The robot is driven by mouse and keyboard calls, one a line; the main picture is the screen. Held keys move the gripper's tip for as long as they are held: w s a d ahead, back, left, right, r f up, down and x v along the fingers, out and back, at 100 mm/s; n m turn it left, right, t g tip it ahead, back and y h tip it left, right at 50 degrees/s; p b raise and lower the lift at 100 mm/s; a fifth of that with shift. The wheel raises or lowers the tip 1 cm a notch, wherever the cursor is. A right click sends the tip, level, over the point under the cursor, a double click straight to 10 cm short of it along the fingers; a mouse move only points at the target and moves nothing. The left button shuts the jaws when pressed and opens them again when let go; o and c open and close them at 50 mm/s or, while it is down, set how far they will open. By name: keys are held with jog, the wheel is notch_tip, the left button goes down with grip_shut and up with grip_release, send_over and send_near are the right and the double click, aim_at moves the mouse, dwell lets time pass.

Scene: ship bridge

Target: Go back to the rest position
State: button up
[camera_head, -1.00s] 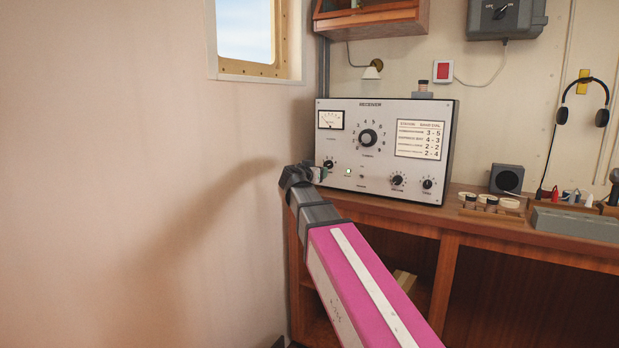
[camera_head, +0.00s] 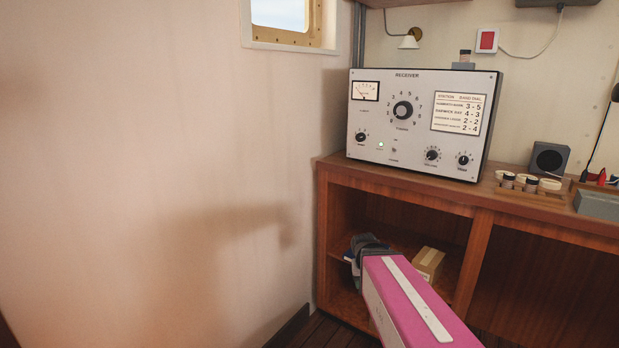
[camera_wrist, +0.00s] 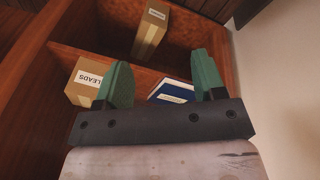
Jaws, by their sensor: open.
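My gripper (camera_wrist: 162,82) shows in the wrist view with its two green fingers apart and nothing between them. It faces the open shelves under the counter. In the head view my pink arm reaches up from the bottom right, and its dark end is in front of the open cabinet, below the receiver; the fingers cannot be made out there.
The receiver (camera_head: 420,120) stands on the wooden counter (camera_head: 500,193). A cardboard box (camera_head: 428,262) is on the shelf. The wrist view shows a box marked LEADS (camera_wrist: 85,84), another box (camera_wrist: 150,32) and a blue book (camera_wrist: 172,91). A bare wall (camera_head: 150,170) is at left.

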jog(key=s+a+f+n+g+y, duration=0.1)
jog(key=s+f+g+y, duration=0.1)
jog(key=s+f, duration=0.2)
jog(key=shift+s+f, duration=0.2)
jog(key=shift+s, duration=0.75)
